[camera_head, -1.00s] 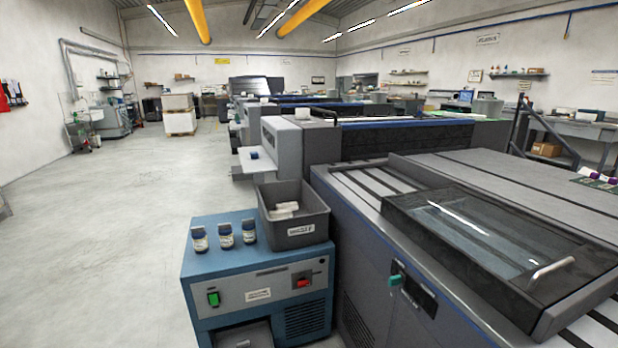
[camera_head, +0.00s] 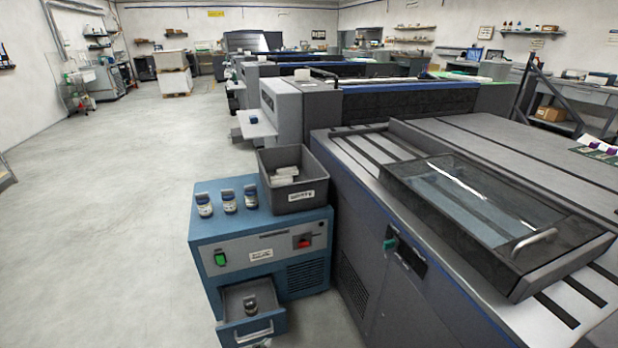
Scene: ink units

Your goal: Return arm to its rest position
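Neither of my grippers nor either arm shows in the head view. The blue ink unit (camera_head: 290,225) stands at the lower middle, with a green switch (camera_head: 220,259) and a red switch (camera_head: 303,241) on its front panel. Its lower drawer (camera_head: 252,332) is pulled open, and a small dark-capped bottle (camera_head: 250,303) stands inside. Three white-labelled bottles with dark caps (camera_head: 229,201) stand in a row on top of the unit. A grey bin (camera_head: 293,196) with white items in it sits beside them at the back right of the top.
A large grey printing press (camera_head: 400,245) with a clear-lidded cover (camera_head: 535,278) fills the right side, close against the ink unit. More presses stand behind. Open floor (camera_head: 110,220) lies to the left. A pallet stack (camera_head: 172,76) stands far back.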

